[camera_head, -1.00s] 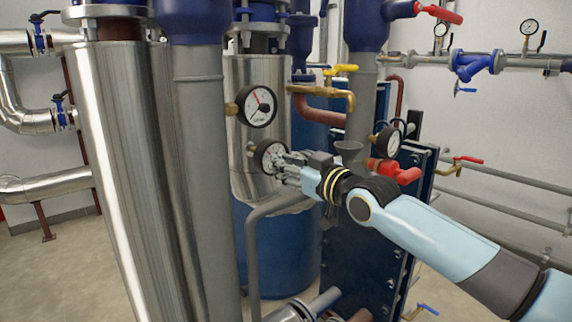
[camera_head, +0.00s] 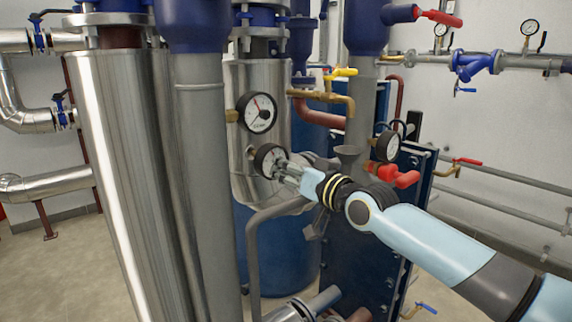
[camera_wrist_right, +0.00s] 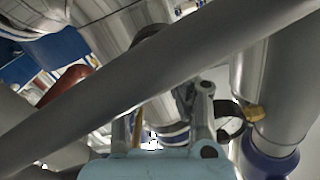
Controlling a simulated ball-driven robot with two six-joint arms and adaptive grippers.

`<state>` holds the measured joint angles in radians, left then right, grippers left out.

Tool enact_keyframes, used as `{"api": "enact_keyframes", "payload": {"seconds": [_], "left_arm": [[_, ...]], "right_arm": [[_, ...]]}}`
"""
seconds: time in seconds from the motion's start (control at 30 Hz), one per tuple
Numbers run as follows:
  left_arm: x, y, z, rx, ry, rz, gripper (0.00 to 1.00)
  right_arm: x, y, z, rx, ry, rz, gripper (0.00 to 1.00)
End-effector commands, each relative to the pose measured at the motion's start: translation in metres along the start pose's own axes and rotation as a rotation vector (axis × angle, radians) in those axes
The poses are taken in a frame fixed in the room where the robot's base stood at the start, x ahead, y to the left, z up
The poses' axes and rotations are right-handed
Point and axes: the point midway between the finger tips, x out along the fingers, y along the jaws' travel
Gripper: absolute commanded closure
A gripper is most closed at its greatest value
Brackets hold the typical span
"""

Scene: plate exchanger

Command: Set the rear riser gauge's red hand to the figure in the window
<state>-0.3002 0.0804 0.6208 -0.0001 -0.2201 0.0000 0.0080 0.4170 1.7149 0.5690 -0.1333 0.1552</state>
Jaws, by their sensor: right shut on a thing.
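My right gripper (camera_head: 284,170) reaches the face of a lower round gauge (camera_head: 268,160) with a dark rim. It is shut on a small part at the front of this gauge; the fingers hide that part and some of the dial. Above it is a similar gauge (camera_head: 258,112) with a white dial, a red hand and a black hand; its lettering is too small to read. A third gauge (camera_head: 388,146) sits at the right, turned partly away. In the right wrist view, the gripper's fingers (camera_wrist_right: 162,118) show behind a pipe, their tips partly hidden. My left gripper is not in view.
A grey riser (camera_head: 200,150) stands left of the gauges. A bent grey pipe (camera_head: 256,235) runs below my right gripper, and a grey pipe (camera_wrist_right: 130,80) crosses close in the wrist view.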

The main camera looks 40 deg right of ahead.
Motion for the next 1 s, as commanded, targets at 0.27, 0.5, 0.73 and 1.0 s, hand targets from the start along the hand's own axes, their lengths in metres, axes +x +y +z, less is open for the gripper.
{"api": "enact_keyframes", "payload": {"seconds": [0.27, 0.5, 0.73, 1.0], "left_arm": [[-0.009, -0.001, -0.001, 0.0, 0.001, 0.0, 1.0], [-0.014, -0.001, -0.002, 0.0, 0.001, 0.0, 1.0], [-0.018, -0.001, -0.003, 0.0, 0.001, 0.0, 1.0], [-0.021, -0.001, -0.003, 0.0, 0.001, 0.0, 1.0]], "right_arm": [[0.0, 0.0, 0.0, 0.264, -0.002, 0.001, 1.0], [0.0, 0.0, 0.0, 0.492, -0.002, 0.002, 1.0], [0.0, 0.0, 0.001, 0.703, -0.003, 0.002, 1.0], [0.0, 0.0, 0.001, 0.895, -0.002, 0.002, 1.0]]}}
